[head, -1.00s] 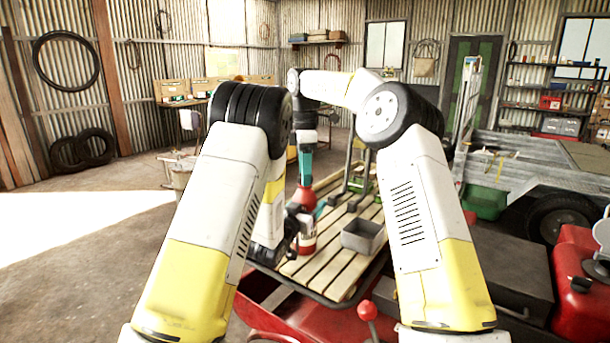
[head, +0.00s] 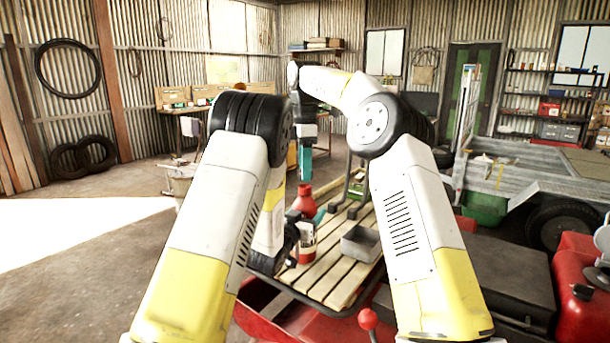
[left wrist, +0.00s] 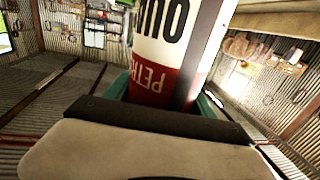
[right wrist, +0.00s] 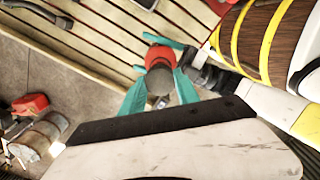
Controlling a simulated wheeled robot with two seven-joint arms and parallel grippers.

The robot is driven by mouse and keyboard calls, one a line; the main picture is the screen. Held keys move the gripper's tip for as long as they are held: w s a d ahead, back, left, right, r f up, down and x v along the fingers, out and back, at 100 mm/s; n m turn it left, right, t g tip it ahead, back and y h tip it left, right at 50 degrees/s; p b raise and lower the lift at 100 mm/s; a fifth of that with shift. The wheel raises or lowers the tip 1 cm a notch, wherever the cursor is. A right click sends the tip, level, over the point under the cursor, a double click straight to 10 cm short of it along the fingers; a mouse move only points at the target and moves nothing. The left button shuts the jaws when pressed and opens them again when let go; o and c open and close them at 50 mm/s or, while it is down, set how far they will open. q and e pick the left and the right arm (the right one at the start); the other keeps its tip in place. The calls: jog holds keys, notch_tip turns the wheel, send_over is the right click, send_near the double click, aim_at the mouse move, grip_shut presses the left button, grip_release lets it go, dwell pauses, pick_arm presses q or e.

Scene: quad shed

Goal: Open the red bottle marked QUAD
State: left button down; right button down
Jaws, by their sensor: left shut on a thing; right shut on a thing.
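The red bottle (head: 305,200) stands upright above the slatted rack, with a red shoulder and a white label band. In the left wrist view the bottle (left wrist: 165,60) shows large dark letters and a red band, upside down. My left gripper (head: 318,216) is shut around its body, teal fingers at either side. My right gripper (head: 305,166) is above the bottle, pointing down, with a visible gap to its top. In the right wrist view its teal fingers are shut on a small dark grey cap (right wrist: 159,82), with the red bottle top behind it.
The wooden slatted rack (head: 330,275) holds an open grey metal tray (head: 362,243) right of the bottle. A red can (head: 575,290) and a dark box (head: 505,275) are at right. A trailer (head: 520,180) stands behind them. Floor at left is clear.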

jog(key=shift+r, duration=1.05)
pick_arm(q)
jog(key=shift+c, duration=1.3)
grip_release()
jog(key=shift+s, duration=0.1)
